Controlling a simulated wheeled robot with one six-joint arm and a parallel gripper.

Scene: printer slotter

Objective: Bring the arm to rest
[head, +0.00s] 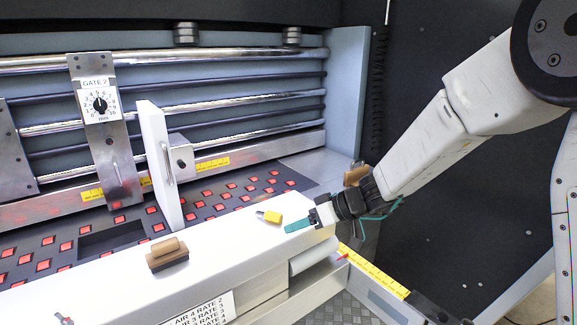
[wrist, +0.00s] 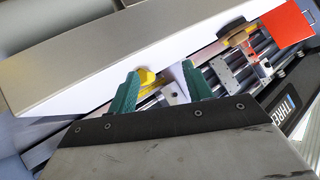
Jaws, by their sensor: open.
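My gripper (head: 292,226) is at the lower right of the head view, at the right end of the long white beam (head: 235,235). Its green fingers are close above or beside the beam top; I cannot tell if they touch it. In the wrist view my gripper (wrist: 161,76) shows two green fingers spread apart with nothing held between them. My arm reaches down from the upper right, still extended. A small yellow piece (head: 269,216) lies on the beam just left of the fingers, and yellow (wrist: 147,77) also shows beyond the left finger in the wrist view.
A wooden-handled block (head: 168,253) sits on the beam. A white plate with a handle (head: 156,160) stands upright behind it, beside the GATE 2 dial plate (head: 101,110). Rods and a bed with red squares (head: 118,219) lie behind. A dark wall (head: 450,200) is right, with open space before it.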

